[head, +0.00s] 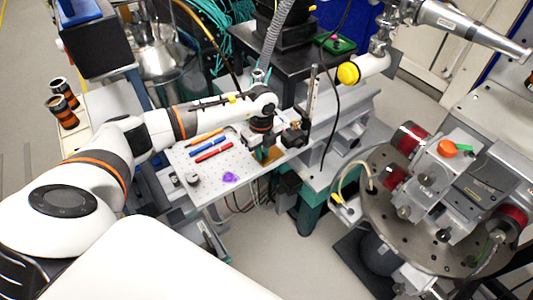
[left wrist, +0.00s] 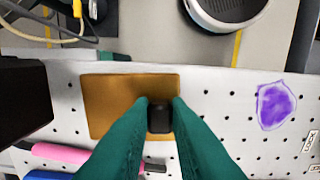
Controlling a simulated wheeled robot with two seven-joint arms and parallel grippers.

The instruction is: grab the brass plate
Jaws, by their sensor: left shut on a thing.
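The brass plate (left wrist: 108,98) is a flat golden-brown rectangle lying on the white perforated board (left wrist: 225,145). In the head view the brass plate (head: 274,153) shows partly behind my left gripper (head: 262,150). In the left wrist view, the green fingers of my left gripper (left wrist: 160,108) come down over the plate's right part. They are shut on a small black block (left wrist: 160,120) that looks like the plate's grip. The fingers hide the plate's lower right part. I cannot tell any gap between plate and board. My right gripper is not in view.
Orange, blue and red pens (head: 213,150) lie on the board left of the gripper. A purple patch (left wrist: 275,105) and a small round metal part (head: 193,179) are on the board too. A dark stage (head: 295,135) stands close right of the gripper. A round instrument table (head: 440,255) is at right.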

